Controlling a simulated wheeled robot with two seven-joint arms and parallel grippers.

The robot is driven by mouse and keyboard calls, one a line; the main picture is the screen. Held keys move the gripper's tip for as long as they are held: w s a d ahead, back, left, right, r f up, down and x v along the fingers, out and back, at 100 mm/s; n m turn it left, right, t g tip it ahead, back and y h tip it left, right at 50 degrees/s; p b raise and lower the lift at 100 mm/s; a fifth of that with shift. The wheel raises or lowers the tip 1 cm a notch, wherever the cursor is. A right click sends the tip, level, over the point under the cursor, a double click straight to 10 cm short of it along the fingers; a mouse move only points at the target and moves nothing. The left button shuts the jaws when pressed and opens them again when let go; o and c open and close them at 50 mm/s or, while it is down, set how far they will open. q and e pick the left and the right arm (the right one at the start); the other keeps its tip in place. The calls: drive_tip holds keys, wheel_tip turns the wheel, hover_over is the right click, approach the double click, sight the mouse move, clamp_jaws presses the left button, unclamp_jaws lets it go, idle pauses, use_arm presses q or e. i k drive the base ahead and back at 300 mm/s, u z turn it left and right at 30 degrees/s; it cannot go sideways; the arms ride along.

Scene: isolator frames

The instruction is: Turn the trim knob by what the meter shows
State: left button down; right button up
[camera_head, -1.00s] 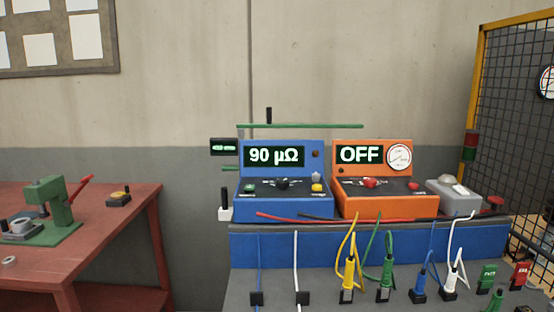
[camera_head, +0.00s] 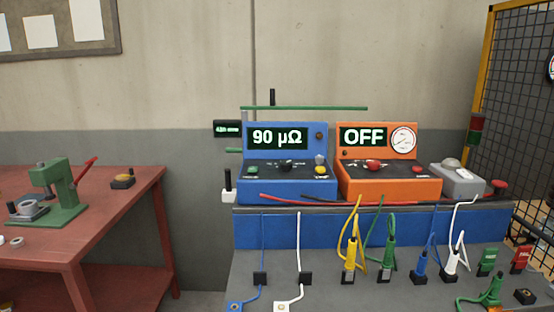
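A blue meter (camera_head: 286,187) stands on the back ledge of the bench, and its display (camera_head: 278,138) reads "90 µΩ". Its sloped panel has a black knob (camera_head: 286,167), a green button (camera_head: 253,170) and a yellow button (camera_head: 320,170). A small grey knob-like part (camera_head: 319,159) sits just above the yellow button. I cannot tell which of these is the trim knob. Beside it, an orange unit (camera_head: 390,189) shows "OFF" on its display (camera_head: 363,137) and carries a round dial (camera_head: 403,139) and a red knob (camera_head: 374,167). Neither of my grippers is in view.
Yellow, green, blue and white cabled clips (camera_head: 349,262) stand on the grey bench top (camera_head: 380,295). A grey box with a dome (camera_head: 457,181) stands right. A red table (camera_head: 110,220) with a green press is left.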

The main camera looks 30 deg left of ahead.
sight(319, 160)
drive_tip(key=z, duration=3.15)
drive_tip(key=k, duration=1.1)
drive_tip(key=u, duration=1.9)
